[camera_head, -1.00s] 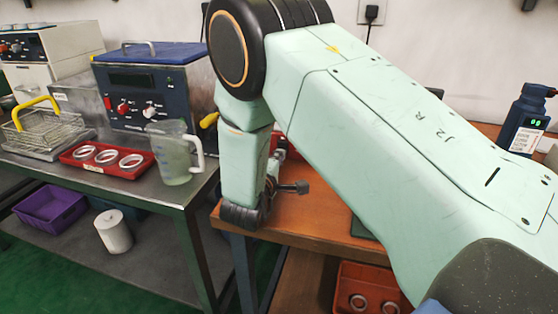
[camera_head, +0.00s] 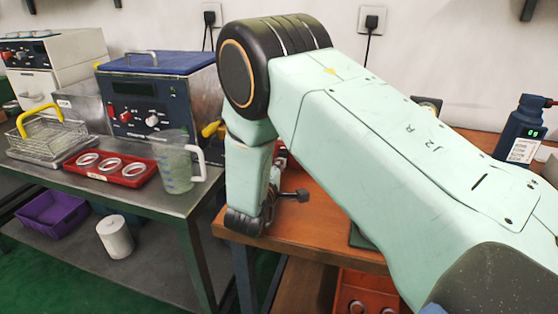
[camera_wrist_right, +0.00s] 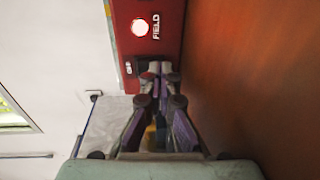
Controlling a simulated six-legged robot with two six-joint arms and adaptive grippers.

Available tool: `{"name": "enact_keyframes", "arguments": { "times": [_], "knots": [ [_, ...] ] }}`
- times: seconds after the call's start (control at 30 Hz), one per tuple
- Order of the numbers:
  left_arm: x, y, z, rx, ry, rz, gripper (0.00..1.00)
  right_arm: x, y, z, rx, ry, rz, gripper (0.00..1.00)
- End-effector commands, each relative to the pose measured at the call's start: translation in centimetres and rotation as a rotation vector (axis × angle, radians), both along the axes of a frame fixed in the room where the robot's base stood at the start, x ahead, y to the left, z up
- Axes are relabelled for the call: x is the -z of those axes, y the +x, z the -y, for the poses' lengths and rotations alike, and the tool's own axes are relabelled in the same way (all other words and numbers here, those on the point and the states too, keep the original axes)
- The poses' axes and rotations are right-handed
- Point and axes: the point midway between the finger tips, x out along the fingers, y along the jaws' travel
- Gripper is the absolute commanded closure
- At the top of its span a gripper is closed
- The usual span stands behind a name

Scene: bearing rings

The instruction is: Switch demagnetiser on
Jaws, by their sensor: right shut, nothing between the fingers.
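The red demagnetiser (camera_wrist_right: 148,28) fills the top middle of the right wrist view. It has a "FIELD" label beside a round, bright white lamp (camera_wrist_right: 139,28). A dark switch (camera_wrist_right: 130,69) with small white lettering is near its lower edge. My right gripper (camera_wrist_right: 155,70) is shut and empty, its tips at that lower edge, beside or over the switch. I cannot tell whether they touch it or which way the switch is set. In the head view, my right arm hides most of the demagnetiser; a bit of red (camera_head: 281,153) shows behind it. My left gripper is out of view.
The wooden bench (camera_head: 322,217) lies under my right arm. On the metal table at left are a jug (camera_head: 177,165), a red tray (camera_head: 107,172) with rings, a wire basket (camera_head: 47,138) and a blue-lidded machine (camera_head: 158,64). A dark blue bottle-like device (camera_head: 521,130) stands at right.

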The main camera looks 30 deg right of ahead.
Motion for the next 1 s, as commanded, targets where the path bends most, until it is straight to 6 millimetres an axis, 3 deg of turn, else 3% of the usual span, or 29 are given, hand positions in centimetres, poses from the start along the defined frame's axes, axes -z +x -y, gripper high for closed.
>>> {"name": "enact_keyframes", "arguments": {
  "times": [0.47, 1.0],
  "knots": [
    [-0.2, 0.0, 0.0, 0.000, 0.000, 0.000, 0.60, 0.5, -0.3, 0.1, 0.007, 0.006, -0.006, 1.00],
    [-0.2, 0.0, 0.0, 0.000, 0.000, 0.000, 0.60, -0.7, -4.6, -5.2, -0.003, -0.004, -0.003, 1.00]
  ]
}}
